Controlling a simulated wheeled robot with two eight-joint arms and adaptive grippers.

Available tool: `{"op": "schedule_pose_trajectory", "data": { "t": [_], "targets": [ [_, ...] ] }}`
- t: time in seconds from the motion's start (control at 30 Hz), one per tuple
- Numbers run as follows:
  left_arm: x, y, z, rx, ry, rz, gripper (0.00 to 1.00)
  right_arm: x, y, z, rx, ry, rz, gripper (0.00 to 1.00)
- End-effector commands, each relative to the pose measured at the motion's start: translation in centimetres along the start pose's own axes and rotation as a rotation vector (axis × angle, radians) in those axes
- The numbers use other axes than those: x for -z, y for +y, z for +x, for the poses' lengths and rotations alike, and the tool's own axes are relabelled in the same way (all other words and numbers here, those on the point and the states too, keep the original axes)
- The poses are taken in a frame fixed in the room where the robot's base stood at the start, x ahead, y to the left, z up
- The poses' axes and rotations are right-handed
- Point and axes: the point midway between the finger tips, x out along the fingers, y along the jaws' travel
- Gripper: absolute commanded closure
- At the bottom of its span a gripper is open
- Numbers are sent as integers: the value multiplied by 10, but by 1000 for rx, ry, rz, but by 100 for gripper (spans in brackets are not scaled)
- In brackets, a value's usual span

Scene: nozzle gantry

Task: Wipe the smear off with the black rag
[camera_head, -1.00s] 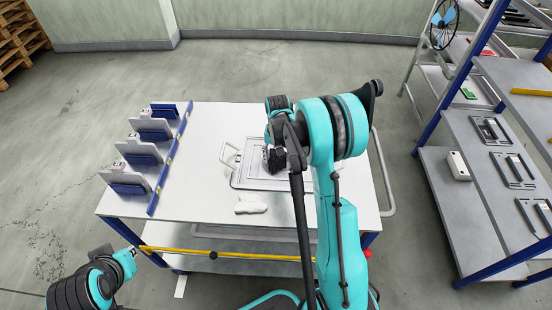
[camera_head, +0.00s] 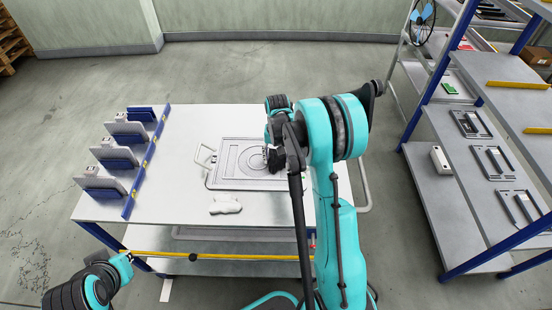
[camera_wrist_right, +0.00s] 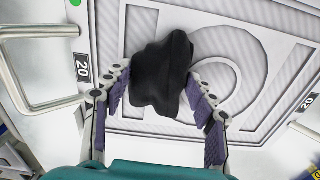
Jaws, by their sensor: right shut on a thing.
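The black rag (camera_wrist_right: 160,75) is bunched between the fingers of my right gripper (camera_wrist_right: 159,88) in the right wrist view. In the head view the right gripper (camera_head: 274,158) and the rag are dark shapes over the right part of a grey framed panel (camera_head: 213,178) lying on the white table. The panel (camera_wrist_right: 255,35) has engraved rings and rectangles, and the rag covers part of them. I cannot tell whether the rag presses on it. No smear can be made out; the rag and arm hide part of the panel.
A blue rack (camera_head: 145,165) with upright plates lines the table's left side. The panel has a raised handle (camera_head: 205,155) at left. Shelving (camera_head: 455,205) stands at right.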

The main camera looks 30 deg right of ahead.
Motion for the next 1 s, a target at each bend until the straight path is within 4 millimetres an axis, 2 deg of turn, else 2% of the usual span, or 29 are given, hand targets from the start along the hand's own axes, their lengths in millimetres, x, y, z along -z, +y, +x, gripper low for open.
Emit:
{"op": "schedule_pose_trajectory", "data": {
  "t": [0.07, 0.17, 0.7, 1.0],
  "targets": [
    [3, 0, -4, 0, 0, 0, 100, 0, 0, -5, 0, 0, -1, 70],
    [7, 0, -10, 0, 0, 0, 100, 0, 0, -28, 0, 0, -2, 70],
    [25, 0, -35, 0, 0, 0, 100, 0, -2, -74, 0, 0, -7, 70],
    [28, 0, -39, 0, 0, 0, 100, 1, -3, -82, 0, 0, -8, 70]
  ]
}}
